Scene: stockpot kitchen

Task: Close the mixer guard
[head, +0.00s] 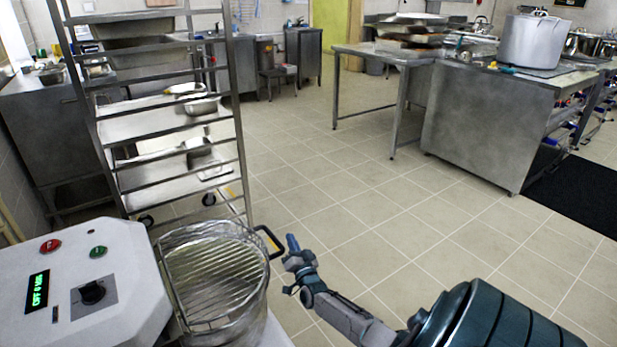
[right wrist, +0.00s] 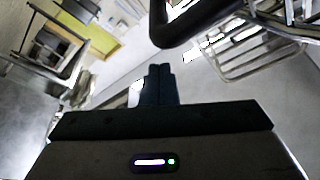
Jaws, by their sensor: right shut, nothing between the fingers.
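The mixer (head: 95,285) stands at the lower left with its control panel and a lit green display. Its wire guard (head: 215,275) spans the mouth of the round metal bowl (head: 250,322); I cannot tell whether it sits fully flush. A black handle (head: 270,242) sticks out from the guard's right side. My right gripper (head: 292,243) is shut and empty, just right of the handle; contact is not clear. In the right wrist view the shut fingers (right wrist: 160,72) point towards the dark handle (right wrist: 190,25), with the guard wires (right wrist: 265,45) at the upper right. My left gripper is not in view.
A tall wheeled rack (head: 165,125) with trays and pans stands behind the mixer. A steel counter (head: 485,115) with a large stockpot (head: 533,42) stands at the back right, a black mat (head: 580,195) beside it. The tiled floor (head: 400,225) between is clear.

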